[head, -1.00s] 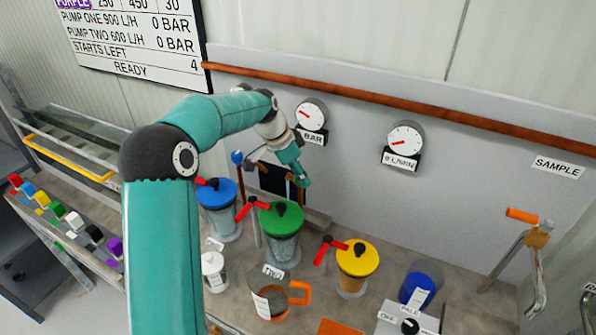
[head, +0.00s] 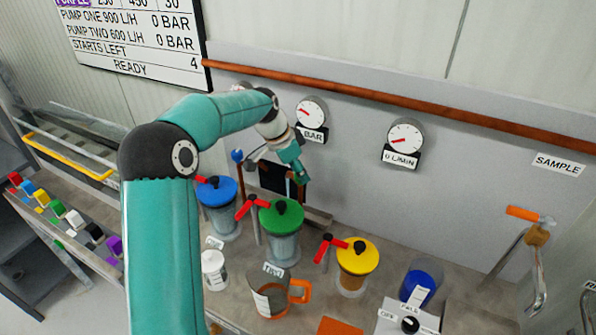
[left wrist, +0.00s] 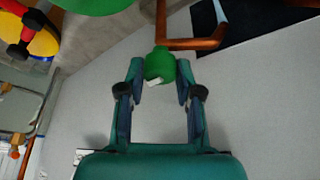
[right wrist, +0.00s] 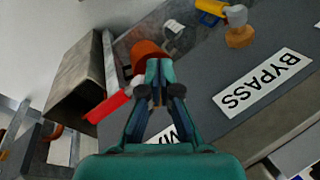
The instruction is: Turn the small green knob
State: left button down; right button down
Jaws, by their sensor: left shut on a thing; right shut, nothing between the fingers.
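The small green knob (left wrist: 160,65) shows in the left wrist view, between the fingertips of my left gripper (left wrist: 160,78). The fingers are shut on its two sides, and a small white mark shows on the knob. In the head view my left gripper (head: 299,176) reaches down at the wall behind the green-lidded container (head: 283,247); the knob is hidden there. My right gripper (right wrist: 160,70) is shut and empty in the right wrist view, near a red handle (right wrist: 108,106) and an orange-brown round part. It is not in the head view.
Blue-lidded (head: 217,192) and yellow-lidded (head: 357,258) containers with red handles stand beside the green-lidded one. A jug (head: 272,299) with an orange handle stands in front. Copper pipe (left wrist: 190,43) runs close by the knob. A BYPASS label (right wrist: 262,80) lies right of my right gripper.

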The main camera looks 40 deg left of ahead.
pick_arm(q)
jog(key=n+b, duration=0.1)
jog(key=n, duration=0.1)
jog(key=n+y+b, duration=0.1)
jog(key=n, duration=0.1)
jog(key=shift+d+f+y, duration=0.1)
jog(key=shift+y, duration=0.2)
jog(key=n+y+b, duration=0.1)
jog(key=n, duration=0.1)
jog(key=n+y+b, duration=0.1)
jog(key=n, duration=0.2)
jog(key=shift+d+b, duration=0.15)
jog(key=shift+b, duration=0.25)
jog(key=n+y+b, duration=0.1)
jog(key=n, duration=0.3)
jog(key=shift+w+g, duration=0.1)
jog(key=shift+g, duration=0.3)
jog(key=shift+n+g+y+b, duration=0.4)
jog(key=shift+n+g, duration=0.3)
jog(key=shift+n, duration=1.1)
jog(key=c, duration=0.8)
grip_release()
jog(key=shift+r, duration=0.25)
jog(key=v, duration=1.1)
jog(key=shift+d+r, duration=0.25)
jog(key=shift+d, duration=0.05)
